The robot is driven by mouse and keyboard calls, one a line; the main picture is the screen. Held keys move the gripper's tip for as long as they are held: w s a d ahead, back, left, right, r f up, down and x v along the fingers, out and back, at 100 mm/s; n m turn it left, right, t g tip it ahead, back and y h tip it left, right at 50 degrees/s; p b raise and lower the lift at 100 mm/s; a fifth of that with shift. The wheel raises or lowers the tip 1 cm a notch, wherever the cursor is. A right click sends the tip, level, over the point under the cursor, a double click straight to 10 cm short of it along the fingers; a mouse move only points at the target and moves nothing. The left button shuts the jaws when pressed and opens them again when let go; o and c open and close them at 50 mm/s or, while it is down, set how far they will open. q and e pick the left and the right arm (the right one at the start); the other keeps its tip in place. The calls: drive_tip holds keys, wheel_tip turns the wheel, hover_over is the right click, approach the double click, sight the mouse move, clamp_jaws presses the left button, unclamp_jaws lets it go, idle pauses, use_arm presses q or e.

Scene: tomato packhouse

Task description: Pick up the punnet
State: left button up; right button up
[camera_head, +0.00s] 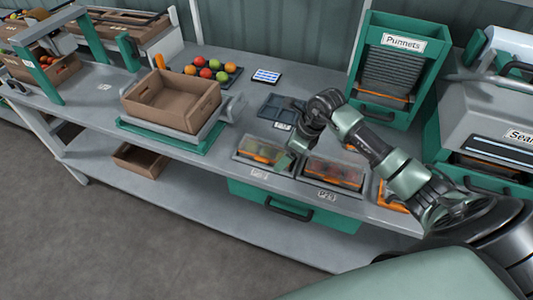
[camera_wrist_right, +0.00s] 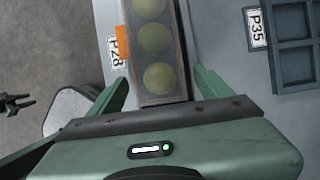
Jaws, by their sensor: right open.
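A clear punnet (camera_head: 258,151) stands at the bench's front edge above the label P28 (camera_head: 258,173). In the right wrist view the punnet (camera_wrist_right: 153,42) holds a row of round yellow-green fruit. My right gripper (camera_head: 284,160) is over its right end in the head view. In the wrist view my right gripper (camera_wrist_right: 163,88) is open, its fingers apart on either side of the punnet's near end. I cannot tell whether they touch it. A small dark jaw-like shape, possibly my left gripper (camera_wrist_right: 12,103), shows at the wrist view's left edge; its opening is unclear.
A second filled punnet (camera_head: 335,173) stands close on the right by label P25. A dark compartment tray (camera_head: 273,108) labelled P35 lies behind. A cardboard box (camera_head: 168,110) sits on a green-based stand to the left. The Punnets dispenser (camera_head: 385,100) and sealing machine (camera_head: 490,130) stand right.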

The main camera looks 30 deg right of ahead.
drive_tip(key=c, duration=1.4)
drive_tip(key=shift+r, duration=0.15)
